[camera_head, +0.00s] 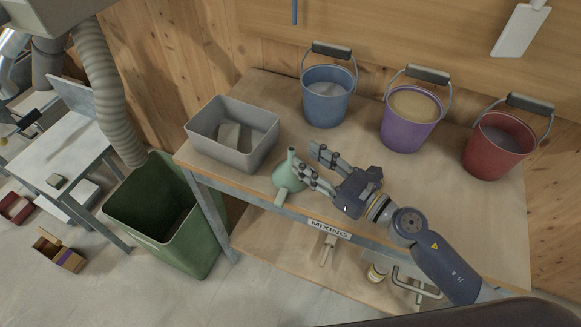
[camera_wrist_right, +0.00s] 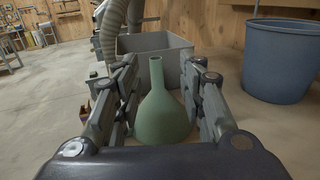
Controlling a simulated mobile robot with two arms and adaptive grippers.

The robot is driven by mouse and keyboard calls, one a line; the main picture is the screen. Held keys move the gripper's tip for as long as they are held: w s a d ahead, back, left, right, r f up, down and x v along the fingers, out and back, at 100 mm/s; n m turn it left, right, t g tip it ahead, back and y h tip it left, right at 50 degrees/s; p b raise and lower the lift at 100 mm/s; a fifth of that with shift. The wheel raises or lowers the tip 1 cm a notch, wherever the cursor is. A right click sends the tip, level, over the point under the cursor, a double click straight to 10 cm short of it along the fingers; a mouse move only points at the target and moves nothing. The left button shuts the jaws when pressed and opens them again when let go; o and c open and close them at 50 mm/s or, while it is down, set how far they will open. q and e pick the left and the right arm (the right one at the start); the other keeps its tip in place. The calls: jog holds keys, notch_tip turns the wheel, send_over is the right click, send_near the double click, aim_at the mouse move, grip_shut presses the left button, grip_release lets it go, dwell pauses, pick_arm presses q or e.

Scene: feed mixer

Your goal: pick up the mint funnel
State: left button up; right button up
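The mint funnel (camera_head: 287,177) stands spout up near the front edge of the mixing table, just in front of the grey bin. In the right wrist view the mint funnel (camera_wrist_right: 161,112) sits between the two open fingers, its narrow spout pointing up. My right gripper (camera_head: 310,168) is open and reaches in from the right at the funnel, one finger in front of it and one behind. In the right wrist view my right gripper (camera_wrist_right: 162,95) has a finger on each side of the funnel, with no clear grip on it. My left gripper is not in view.
A grey bin (camera_head: 205,143) stands behind the funnel. A blue bucket (camera_head: 327,105), a purple bucket (camera_head: 408,135) and a red bucket (camera_head: 492,155) stand along the back. A green bin (camera_head: 190,245) is on the floor left of the table (camera_head: 415,190). The lower shelf holds a jar.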

aim_at(294, 153)
jog(key=p+x, duration=0.2)
jog(key=x, duration=0.3)
jog(key=shift+s+a+f, duration=0.1)
jog(key=shift+s+a, duration=0.05)
jog(key=shift+s, duration=0.1)
jog(key=shift+w+a+f, duration=0.15)
jog(key=shift+w+a, duration=0.1)
jog(key=shift+w, duration=0.05)
jog(key=shift+c, duration=0.4)
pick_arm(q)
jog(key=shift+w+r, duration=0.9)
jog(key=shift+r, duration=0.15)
pick_arm(e)
grip_shut()
